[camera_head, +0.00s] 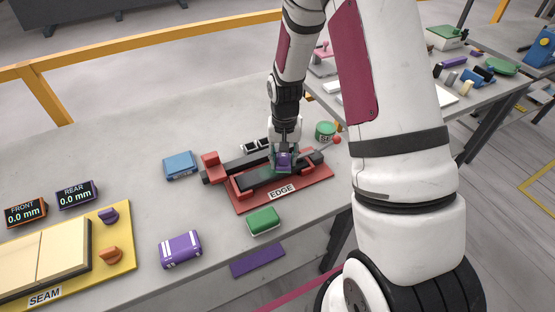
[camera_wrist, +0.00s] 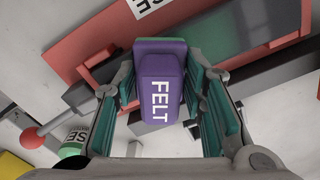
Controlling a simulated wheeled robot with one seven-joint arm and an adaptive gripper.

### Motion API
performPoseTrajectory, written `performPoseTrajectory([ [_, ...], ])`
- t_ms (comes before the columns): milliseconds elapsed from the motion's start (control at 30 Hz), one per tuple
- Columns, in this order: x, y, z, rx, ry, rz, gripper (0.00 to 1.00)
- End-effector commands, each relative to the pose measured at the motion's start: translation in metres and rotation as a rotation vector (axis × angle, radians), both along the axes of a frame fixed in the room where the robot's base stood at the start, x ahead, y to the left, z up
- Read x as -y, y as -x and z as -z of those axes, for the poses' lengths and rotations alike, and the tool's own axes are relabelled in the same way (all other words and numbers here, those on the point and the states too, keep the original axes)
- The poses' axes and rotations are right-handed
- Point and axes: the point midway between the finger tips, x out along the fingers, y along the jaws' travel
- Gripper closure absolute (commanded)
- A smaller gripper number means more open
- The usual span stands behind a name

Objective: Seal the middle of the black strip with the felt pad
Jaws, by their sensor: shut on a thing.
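My gripper (camera_head: 284,168) is shut on the purple felt pad (camera_head: 285,158), over the middle of the black strip (camera_head: 260,177). In the wrist view the pad (camera_wrist: 158,80), lettered FELT, sits between the green-lined fingers, and the black strip (camera_wrist: 235,40) passes behind it. The strip lies in a red fixture (camera_head: 290,196) labelled EDGE, which also shows in the wrist view (camera_wrist: 75,55). Pad and fingers hide the strip's middle. I cannot tell whether the pad touches the strip.
A blue block (camera_head: 179,165), a green block (camera_head: 263,221) and a purple block (camera_head: 180,249) lie around the fixture. A green tin (camera_head: 325,131) and a red ball knob (camera_head: 337,140) are close by on the right. The SEAM board (camera_head: 122,262) is at left.

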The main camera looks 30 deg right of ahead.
Motion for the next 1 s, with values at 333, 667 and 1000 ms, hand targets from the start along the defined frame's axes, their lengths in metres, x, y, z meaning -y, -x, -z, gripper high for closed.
performPoseTrajectory([
  [333, 0.007, 0.0, 0.002, 0.001, 0.0, -0.001, 0.84],
  [667, -0.017, 0.001, 0.006, -0.004, -0.003, -0.004, 0.88],
  [1000, -0.032, 0.002, 0.008, -0.008, -0.006, -0.006, 0.92],
])
